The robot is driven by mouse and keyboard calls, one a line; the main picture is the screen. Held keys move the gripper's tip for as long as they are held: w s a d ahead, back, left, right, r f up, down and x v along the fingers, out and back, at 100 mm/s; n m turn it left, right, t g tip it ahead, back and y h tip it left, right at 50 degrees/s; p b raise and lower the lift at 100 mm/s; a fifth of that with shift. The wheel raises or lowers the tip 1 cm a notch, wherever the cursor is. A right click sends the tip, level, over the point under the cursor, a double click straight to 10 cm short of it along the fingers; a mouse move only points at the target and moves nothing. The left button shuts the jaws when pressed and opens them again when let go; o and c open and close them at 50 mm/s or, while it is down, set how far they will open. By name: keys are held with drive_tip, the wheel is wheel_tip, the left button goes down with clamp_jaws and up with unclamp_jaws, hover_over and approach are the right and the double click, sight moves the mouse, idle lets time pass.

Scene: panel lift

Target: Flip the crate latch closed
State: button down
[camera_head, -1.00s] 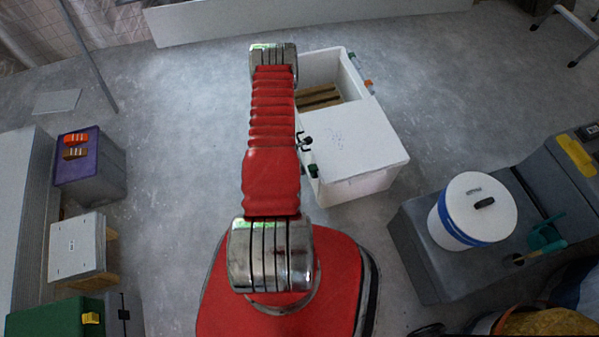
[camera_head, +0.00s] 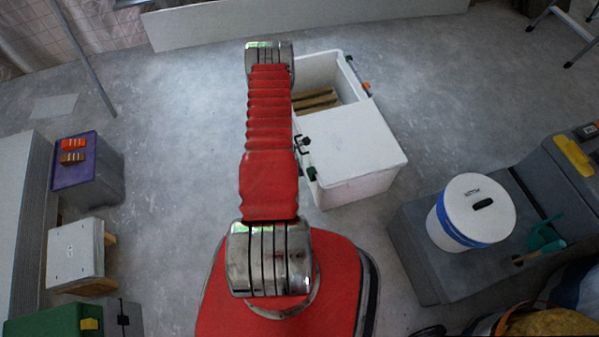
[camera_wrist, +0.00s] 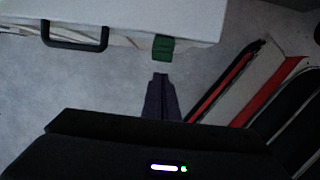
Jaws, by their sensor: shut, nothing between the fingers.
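The white crate (camera_head: 350,145) stands on the floor right of my arm in the head view, its lid covering the near part. A green latch (camera_head: 312,174) sits on its left side, near the front corner; a black handle (camera_head: 304,142) is farther back on that side. In the wrist view, the green latch (camera_wrist: 164,48) is at the crate's lower edge, with the black handle (camera_wrist: 75,35) to its left. My gripper (camera_wrist: 161,77) is shut and empty, its tips just below the latch in the picture, with a small gap showing. I cannot tell whether the latch is fastened.
The crate's far part is open, with wooden pieces (camera_head: 316,100) inside. An orange latch (camera_head: 366,87) is on its far side. A white bucket (camera_head: 455,228) stands on a grey case at right. A purple-lidded bin (camera_head: 100,185) stands at left. The floor between is clear.

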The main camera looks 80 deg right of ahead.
wheel_tip(320, 180, up, 9)
drive_tip(key=shift+w+a+r, duration=0.15)
drive_tip(key=shift+w+r, duration=0.05)
drive_tip(key=shift+w, duration=0.05)
idle(0.7)
idle(0.7)
